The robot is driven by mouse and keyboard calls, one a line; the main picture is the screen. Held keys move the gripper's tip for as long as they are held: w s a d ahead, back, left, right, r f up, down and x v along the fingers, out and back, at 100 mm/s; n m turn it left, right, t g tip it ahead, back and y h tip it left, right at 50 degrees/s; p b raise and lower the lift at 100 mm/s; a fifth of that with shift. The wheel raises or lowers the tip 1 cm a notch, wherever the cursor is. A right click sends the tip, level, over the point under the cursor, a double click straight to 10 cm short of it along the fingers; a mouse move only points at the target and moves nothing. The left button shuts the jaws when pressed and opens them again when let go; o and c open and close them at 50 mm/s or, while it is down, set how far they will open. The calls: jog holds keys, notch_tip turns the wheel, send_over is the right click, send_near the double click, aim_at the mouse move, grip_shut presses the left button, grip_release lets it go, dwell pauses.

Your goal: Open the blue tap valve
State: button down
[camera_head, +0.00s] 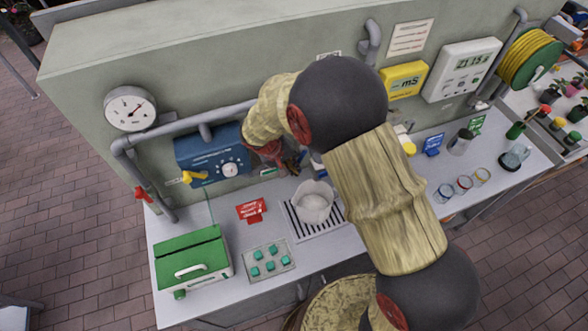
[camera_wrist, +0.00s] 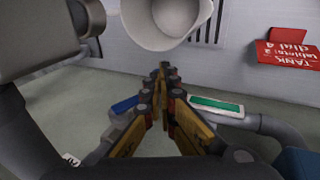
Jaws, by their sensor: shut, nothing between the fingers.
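The likely blue tap valve is a small blue handle (camera_wrist: 125,105) in the wrist view, just left of my gripper's fingers and close to them. Whether they touch it I cannot tell. My gripper (camera_wrist: 161,72) is shut and empty, its yellow and dark fingers together. In the head view my gripper (camera_head: 290,166) is low against the wall, left of and partly hidden by my arm. A bit of blue (camera_head: 317,157) shows right of it there, mostly hidden by my arm.
A white jug (camera_head: 312,203) stands on a drain grate near my gripper. A green-labelled bar on a grey pipe (camera_wrist: 216,107) lies right of the fingers. A blue dial box (camera_head: 213,157) and red sign (camera_head: 251,210) are left. The front counter holds a green-lidded box (camera_head: 190,256).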

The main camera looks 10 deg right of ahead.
jog(key=shift+f+b, duration=0.2)
jog(key=shift+b, duration=0.25)
jog(key=b, duration=0.1)
jog(key=h+b, duration=0.1)
jog(key=b, duration=0.1)
jog(key=shift+d+f+h, duration=0.25)
jog(key=shift+f+h, duration=0.05)
jog(key=shift+w+d+f+b, duration=0.1)
jog(key=shift+d+f+b, duration=0.2)
jog(key=shift+b, duration=0.7)
jog(key=shift+d+f+b, duration=0.1)
jog(key=shift+d+b, duration=0.05)
jog(key=shift+b, duration=0.15)
jog(key=shift+r+p, duration=0.3)
jog(key=shift+r, duration=0.7)
jog(key=v, duration=1.1)
jog(key=shift+s+a+r, duration=0.25)
jog(key=shift+r, duration=0.05)
